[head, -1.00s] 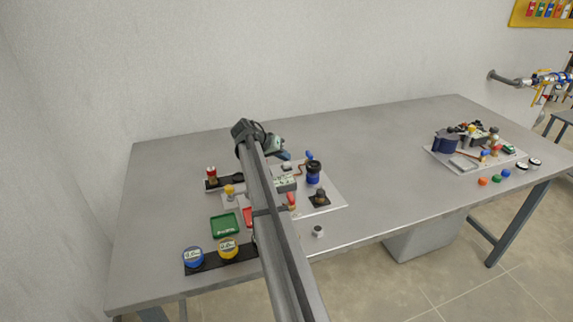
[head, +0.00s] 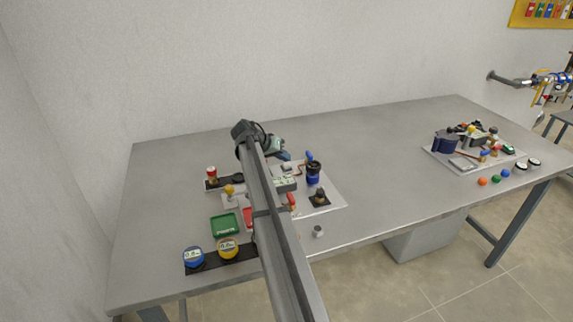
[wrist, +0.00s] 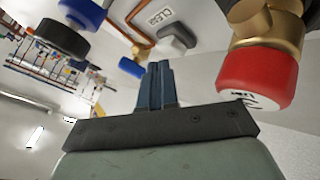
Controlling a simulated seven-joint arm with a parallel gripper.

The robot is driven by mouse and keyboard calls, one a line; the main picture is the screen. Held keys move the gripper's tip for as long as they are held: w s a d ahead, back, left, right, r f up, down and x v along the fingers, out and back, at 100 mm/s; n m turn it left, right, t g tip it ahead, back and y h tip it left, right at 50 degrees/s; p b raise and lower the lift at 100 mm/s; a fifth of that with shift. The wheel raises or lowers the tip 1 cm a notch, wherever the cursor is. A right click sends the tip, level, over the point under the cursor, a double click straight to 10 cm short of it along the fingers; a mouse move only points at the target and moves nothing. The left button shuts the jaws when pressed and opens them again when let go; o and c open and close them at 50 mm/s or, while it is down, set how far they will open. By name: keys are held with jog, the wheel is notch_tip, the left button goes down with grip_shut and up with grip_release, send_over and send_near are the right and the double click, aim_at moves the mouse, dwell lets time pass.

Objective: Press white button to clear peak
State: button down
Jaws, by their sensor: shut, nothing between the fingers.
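My gripper (wrist: 154,66) is shut and empty. In the wrist view its blue fingers point toward a small grey-and-white button block (wrist: 178,36) beside a CLEAR label (wrist: 158,17). The fingertips appear apart from the block, below and left of it in the picture. In the head view my gripper (head: 285,155) is behind the arm, near the back of the left panel (head: 333,198); its fingertips are hard to make out. A small pale block (head: 287,167) is just below it there. I cannot tell which face of the block is the button.
A brass valve with a red cap (wrist: 258,80) is close on the right in the wrist view. A blue handle (wrist: 131,68) and a copper pipe (wrist: 137,30) are on the left. A green tray (head: 225,225) and two round gauges stand at the front left. The table's middle is clear.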

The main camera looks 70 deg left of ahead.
aim_at(284, 164)
jog(key=shift+s+d+f, duration=0.1)
jog(key=shift+d+f, duration=0.15)
jog(key=shift+f, duration=0.65)
jog(key=shift+r, duration=0.15)
dwell(0.4)
jog(key=shift+s+a+r, duration=0.1)
jog(key=shift+a+r, duration=0.1)
dwell(0.3)
jog(key=shift+r, duration=0.15)
jog(key=shift+a+r, duration=0.15)
jog(key=shift+r, duration=2.4)
